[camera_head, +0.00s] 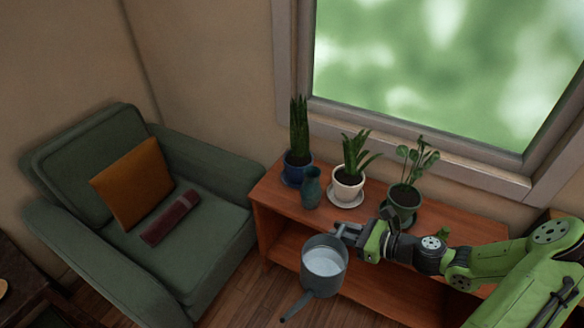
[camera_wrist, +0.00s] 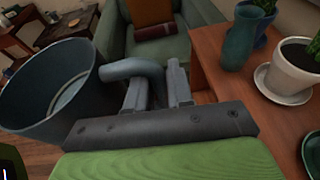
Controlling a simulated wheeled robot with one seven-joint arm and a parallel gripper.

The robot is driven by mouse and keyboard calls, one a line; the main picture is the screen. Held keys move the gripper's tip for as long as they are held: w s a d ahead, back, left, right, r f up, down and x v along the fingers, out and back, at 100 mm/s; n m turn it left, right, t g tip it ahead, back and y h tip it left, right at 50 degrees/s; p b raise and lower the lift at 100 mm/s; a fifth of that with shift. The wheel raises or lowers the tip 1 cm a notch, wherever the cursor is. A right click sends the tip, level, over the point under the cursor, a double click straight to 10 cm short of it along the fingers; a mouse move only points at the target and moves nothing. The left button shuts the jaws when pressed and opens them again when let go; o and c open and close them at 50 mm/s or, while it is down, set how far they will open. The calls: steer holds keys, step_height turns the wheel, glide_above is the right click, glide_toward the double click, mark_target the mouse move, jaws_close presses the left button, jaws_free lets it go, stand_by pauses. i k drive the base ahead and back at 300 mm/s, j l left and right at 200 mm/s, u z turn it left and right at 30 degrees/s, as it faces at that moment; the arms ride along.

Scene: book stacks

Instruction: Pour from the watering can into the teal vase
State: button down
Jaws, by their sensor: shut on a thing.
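The grey watering can (camera_head: 323,262) is held in the air in front of the shelf, with pale water visible inside and its spout pointing down-left in the head view. My gripper (camera_head: 345,233) is shut on its handle; in the wrist view the fingers (camera_wrist: 158,88) close around the curved handle beside the can's body (camera_wrist: 45,95). The teal vase (camera_head: 311,187) stands upright on the shelf top near its left end, behind the can and apart from it. In the wrist view the vase (camera_wrist: 241,45) is at the upper right. The inside of the vase is not visible.
A blue-potted snake plant (camera_head: 298,165) stands close behind the vase. A white-potted aloe (camera_head: 348,183) and a dark green-potted plant (camera_head: 404,195) stand to the right on the wooden shelf (camera_head: 272,200). A green armchair (camera_head: 225,185) stands left.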

mark_target(311, 192)
steer(key=i+j, duration=0.15)
steer(key=j, duration=0.2)
steer(key=i+j, duration=0.1)
steer(key=j, duration=0.25)
steer(key=i+j, duration=0.15)
steer(key=j, duration=0.2)
steer(key=i+j+u, duration=0.1)
steer(key=j, duration=0.25)
